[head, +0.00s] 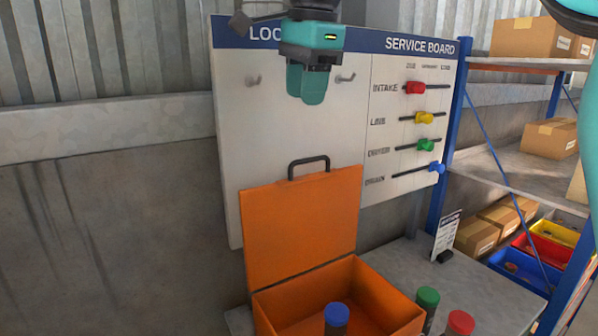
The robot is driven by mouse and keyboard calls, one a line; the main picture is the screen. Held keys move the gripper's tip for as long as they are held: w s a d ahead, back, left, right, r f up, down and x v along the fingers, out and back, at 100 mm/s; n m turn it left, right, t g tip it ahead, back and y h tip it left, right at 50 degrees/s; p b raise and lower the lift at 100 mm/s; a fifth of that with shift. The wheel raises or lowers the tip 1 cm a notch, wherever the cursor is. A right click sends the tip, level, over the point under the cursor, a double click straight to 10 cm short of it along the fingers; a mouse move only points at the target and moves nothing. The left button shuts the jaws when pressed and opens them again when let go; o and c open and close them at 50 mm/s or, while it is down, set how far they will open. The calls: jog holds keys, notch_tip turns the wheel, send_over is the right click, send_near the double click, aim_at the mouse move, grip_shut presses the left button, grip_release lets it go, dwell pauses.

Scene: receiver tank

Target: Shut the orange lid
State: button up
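The orange lid (303,223) stands open, close to upright, at the back edge of the orange box (392,314). A black handle (309,165) sits on the lid's upper edge. A dark cylinder with a blue cap (337,316) is seen within the box opening. My gripper (306,98), teal and black, hangs in front of the service board, above the lid and handle in the picture and apart from them. Its teal fingers point down and overlap in this view, so I cannot tell whether they are open or shut.
A green-capped cylinder (428,297) and a red-capped one (460,323) stand right of the box on the grey bench (478,290). The service board (290,115) with coloured sliders stands behind. A blue-framed shelf (520,168) with cartons and bins is at right.

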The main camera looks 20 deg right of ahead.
aim_at(299, 161)
jog(key=f+b, duration=0.3)
jog(key=w+f+b, duration=0.1)
jog(key=f+b, duration=0.2)
jog(key=f, duration=0.1)
jog(key=w+f+b, duration=0.1)
jog(key=f+b, duration=0.2)
jog(key=f, duration=0.1)
jog(key=shift+a, duration=0.2)
jog(key=shift+c, duration=0.2)
grip_shut()
